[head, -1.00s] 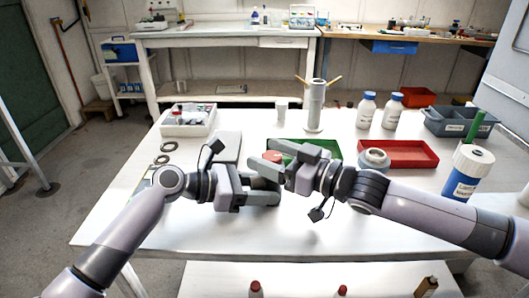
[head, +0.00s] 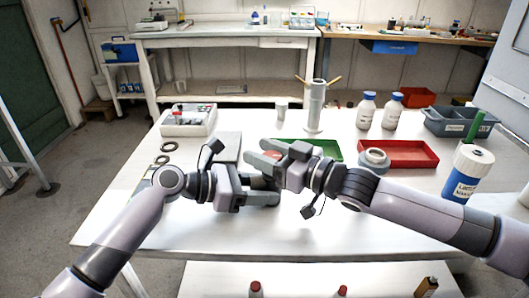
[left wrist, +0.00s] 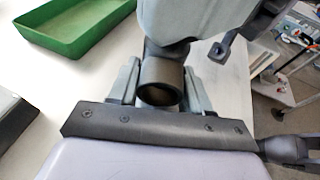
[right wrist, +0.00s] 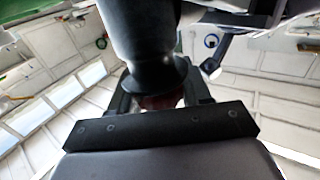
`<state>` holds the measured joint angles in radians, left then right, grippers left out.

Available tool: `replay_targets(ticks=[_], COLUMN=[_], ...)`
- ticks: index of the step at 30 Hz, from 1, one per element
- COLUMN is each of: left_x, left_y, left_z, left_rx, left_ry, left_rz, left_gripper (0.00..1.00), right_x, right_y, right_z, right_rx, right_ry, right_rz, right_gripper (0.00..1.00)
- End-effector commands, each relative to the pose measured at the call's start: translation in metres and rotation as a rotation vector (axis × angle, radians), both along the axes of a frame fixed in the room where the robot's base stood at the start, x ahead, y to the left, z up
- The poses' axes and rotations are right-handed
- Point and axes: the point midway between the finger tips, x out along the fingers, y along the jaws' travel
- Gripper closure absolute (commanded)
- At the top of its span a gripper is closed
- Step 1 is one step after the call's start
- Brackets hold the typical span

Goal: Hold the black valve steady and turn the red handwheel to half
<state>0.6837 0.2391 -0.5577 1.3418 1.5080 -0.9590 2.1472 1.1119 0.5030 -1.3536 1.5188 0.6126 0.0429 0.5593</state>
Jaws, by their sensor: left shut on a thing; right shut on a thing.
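The black valve (left wrist: 162,78) shows in the left wrist view as a dark open-ended cylinder between the fingers of my left gripper (left wrist: 160,85), which is shut on it. In the head view my left gripper (head: 265,190) is low over the table and hides most of the valve. The red handwheel (head: 272,155) shows only as a small red patch between the fingers of my right gripper (head: 264,153), just above the left one. In the right wrist view the black valve body (right wrist: 145,35) leads down to the dark red handwheel (right wrist: 160,102), with my right gripper (right wrist: 160,98) shut on it.
A grey cylinder (head: 314,105) stands behind. The table's front is clear.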

Motion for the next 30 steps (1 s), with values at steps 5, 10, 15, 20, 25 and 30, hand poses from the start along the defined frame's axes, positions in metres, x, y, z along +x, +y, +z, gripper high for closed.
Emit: replay_targets(ticks=[5,10,15,20,25,30], left_x=[-0.0002,-0.0006,-0.0007,-0.0007,-0.0007,-0.0006], left_y=[-0.0006,-0.0013,-0.0016,-0.0018,-0.0015,-0.0012], left_z=[0.0,0.0,-0.0001,-0.0003,-0.0005,-0.0007], left_rx=[0.0,-0.001,-0.002,-0.002,-0.001,0.0], left_ry=[0.0,0.001,0.002,0.002,0.002,0.002], left_rz=[-0.001,-0.002,-0.001,-0.002,-0.001,-0.002], left_gripper=[0.69,0.68,0.68,0.68,0.69,0.69], right_x=[-0.0038,-0.0042,-0.0036,-0.0018,0.0003,0.0023], right_y=[0.0066,0.0077,0.0073,0.0048,0.0022,-0.001], right_z=[-0.0002,0.0011,0.0021,0.0023,0.0024,0.0025], right_rx=[0.008,0.014,0.014,0.015,0.013,0.013], right_ry=[0.0,0.001,-0.001,0.0,-0.001,0.001], right_rz=[-0.025,-0.084,-0.16,-0.24,-0.324,-0.406], right_gripper=[0.83,0.83,0.83,0.83,0.83,0.83])
